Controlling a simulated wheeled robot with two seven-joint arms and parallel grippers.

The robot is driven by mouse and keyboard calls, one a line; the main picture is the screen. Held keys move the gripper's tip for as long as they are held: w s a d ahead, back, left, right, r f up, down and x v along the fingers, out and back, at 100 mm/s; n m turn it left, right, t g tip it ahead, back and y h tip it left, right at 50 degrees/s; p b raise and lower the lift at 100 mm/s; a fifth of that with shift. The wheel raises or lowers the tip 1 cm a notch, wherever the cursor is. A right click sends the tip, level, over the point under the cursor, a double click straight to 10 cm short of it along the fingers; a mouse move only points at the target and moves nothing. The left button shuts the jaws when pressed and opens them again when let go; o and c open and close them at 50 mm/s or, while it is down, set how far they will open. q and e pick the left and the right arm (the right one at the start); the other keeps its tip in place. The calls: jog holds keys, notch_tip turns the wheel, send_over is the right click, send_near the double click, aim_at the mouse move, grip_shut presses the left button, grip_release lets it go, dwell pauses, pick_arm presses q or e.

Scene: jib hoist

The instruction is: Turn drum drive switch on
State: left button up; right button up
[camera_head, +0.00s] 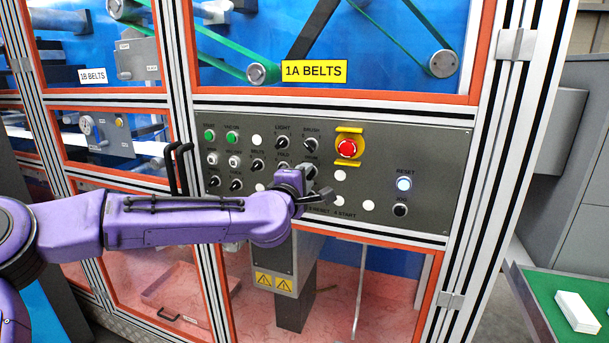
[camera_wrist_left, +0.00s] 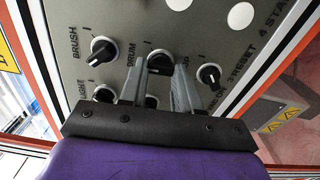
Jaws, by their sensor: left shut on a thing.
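The drum drive switch, a dark rotary knob (camera_wrist_left: 160,62) beside the label "DRUM", sits on the grey control panel (camera_head: 425,150). In the left wrist view it lies between the two grey fingers of my left gripper (camera_wrist_left: 161,72). My left gripper (camera_head: 308,178) is shut on this knob at the panel in the head view. The gripper and wrist partly cover the knob there, and its pointer direction cannot be made out. My right gripper is not in view.
The "BRUSH" knob (camera_head: 311,145) and the "LIGHT" knob (camera_head: 282,142) are close by. A red emergency stop (camera_head: 347,147) is to the right, with a lit reset button (camera_head: 404,184) beyond. Black handles (camera_head: 178,170) stick out at the left. A green-topped table (camera_head: 545,300) stands at lower right.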

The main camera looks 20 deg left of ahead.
pick_arm(q)
jog(key=shift+r+m+p, duration=0.1)
jog(key=shift+m+p, duration=1.15)
jog(key=shift+m, duration=3.65)
jog(key=o, duration=1.1)
jog(key=shift+c, duration=0.2)
